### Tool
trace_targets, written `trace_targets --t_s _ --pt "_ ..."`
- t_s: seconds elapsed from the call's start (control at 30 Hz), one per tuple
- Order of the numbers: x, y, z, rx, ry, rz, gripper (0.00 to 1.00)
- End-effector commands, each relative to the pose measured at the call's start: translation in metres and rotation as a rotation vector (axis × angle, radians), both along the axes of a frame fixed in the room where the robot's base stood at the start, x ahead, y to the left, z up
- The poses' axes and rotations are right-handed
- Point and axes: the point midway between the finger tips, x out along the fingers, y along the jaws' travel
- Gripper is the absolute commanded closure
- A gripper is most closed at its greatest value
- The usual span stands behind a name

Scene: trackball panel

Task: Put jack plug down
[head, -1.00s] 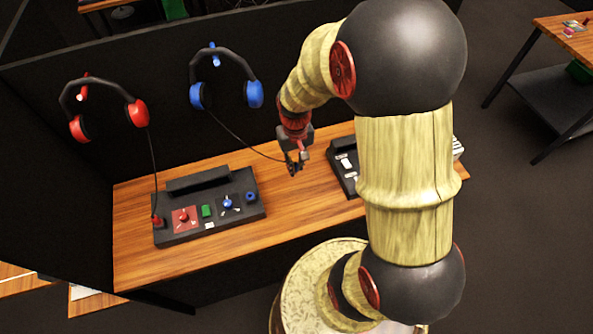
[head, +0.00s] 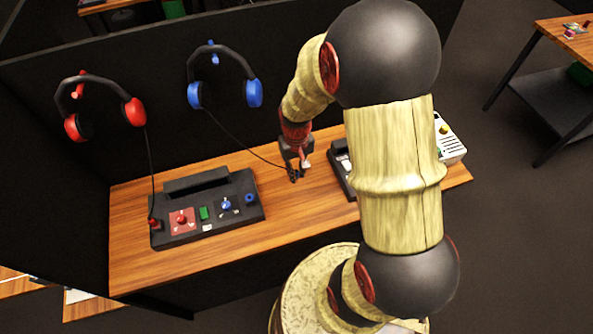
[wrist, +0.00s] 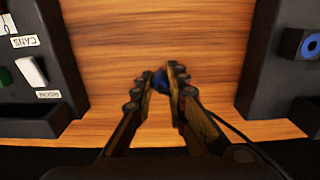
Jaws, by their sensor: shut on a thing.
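My gripper (head: 294,176) is over the wooden table between two dark panels. In the wrist view my gripper (wrist: 166,76) is shut on a blue jack plug (wrist: 160,82), of which only a small part shows between the fingers. A black cable runs from my gripper to the blue headphones (head: 253,93), which hang on the dark wall. The plug is close to the bare wood; I cannot tell whether it touches it.
The left panel (head: 244,219) has a red trackball plate, a green button and a blue socket (head: 250,198). Red headphones (head: 133,111) hang at left, cabled to it. Another dark panel (head: 339,182) stands right of my gripper, partly behind my arm. Bare wood (wrist: 200,30) lies between them.

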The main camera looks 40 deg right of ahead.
Motion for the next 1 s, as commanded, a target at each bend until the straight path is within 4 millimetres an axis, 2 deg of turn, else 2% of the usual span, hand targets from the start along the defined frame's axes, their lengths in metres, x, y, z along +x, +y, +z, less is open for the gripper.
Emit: trace_targets --t_s 0.23,0.27,0.57,0.87,1.0 --pt "0.0 0.0 -0.004 0.0 0.0 0.0 1.0" --pt "0.0 0.0 -0.004 0.0 0.0 0.0 0.84" --pt "0.0 0.0 -0.004 0.0 0.0 0.0 0.67" --pt "0.0 0.0 -0.003 0.0 0.0 0.0 0.67" --pt "0.0 0.0 0.01 -0.001 -0.002 0.0 0.67"
